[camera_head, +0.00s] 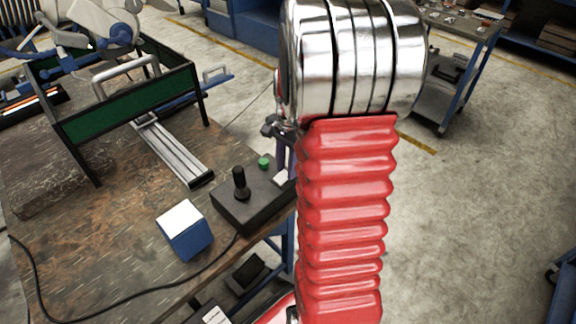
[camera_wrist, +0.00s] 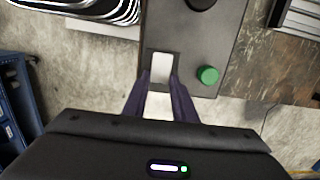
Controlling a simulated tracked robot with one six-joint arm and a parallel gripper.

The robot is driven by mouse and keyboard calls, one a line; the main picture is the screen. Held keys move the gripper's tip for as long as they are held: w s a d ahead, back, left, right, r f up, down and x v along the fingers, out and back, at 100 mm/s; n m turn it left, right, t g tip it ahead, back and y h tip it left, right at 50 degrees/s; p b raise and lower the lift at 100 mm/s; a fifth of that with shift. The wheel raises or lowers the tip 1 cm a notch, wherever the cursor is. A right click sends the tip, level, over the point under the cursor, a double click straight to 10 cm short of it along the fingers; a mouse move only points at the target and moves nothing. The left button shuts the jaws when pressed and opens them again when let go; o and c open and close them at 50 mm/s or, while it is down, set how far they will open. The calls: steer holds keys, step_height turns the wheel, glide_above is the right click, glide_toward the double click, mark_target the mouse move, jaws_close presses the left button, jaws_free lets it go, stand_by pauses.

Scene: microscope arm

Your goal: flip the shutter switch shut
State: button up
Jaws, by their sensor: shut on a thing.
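The control box (camera_head: 254,200) is dark and sits at the right edge of the workbench, with a black joystick (camera_head: 240,184) and a green button (camera_head: 264,162). Its white switch (camera_head: 282,178), which looks like the shutter switch, is at the box's right end. In the wrist view the white switch (camera_wrist: 161,67) lies in a dark surround between my fingertips, with the green button (camera_wrist: 208,75) to its right. My gripper (camera_wrist: 160,80) is shut on the switch. In the head view my arm hides most of the gripper. The switch's exact tilt is hard to tell.
A blue box with a white top (camera_head: 184,229) stands left of the control box. A black cable (camera_head: 150,304) runs across the bench (camera_head: 90,250). A metal rail (camera_head: 172,150) and a green-sided frame (camera_head: 130,105) stand behind. Open floor lies to the right.

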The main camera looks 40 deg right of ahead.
mark_target(285, 173)
steer(key=shift+a+h, duration=0.2)
steer(key=shift+h, duration=0.2)
steer(key=o, duration=1)
steer(key=shift+o, duration=0.2)
steer(key=shift+r, duration=0.15)
step_height(285, 173, up, 14)
steer(key=shift+f, duration=0.25)
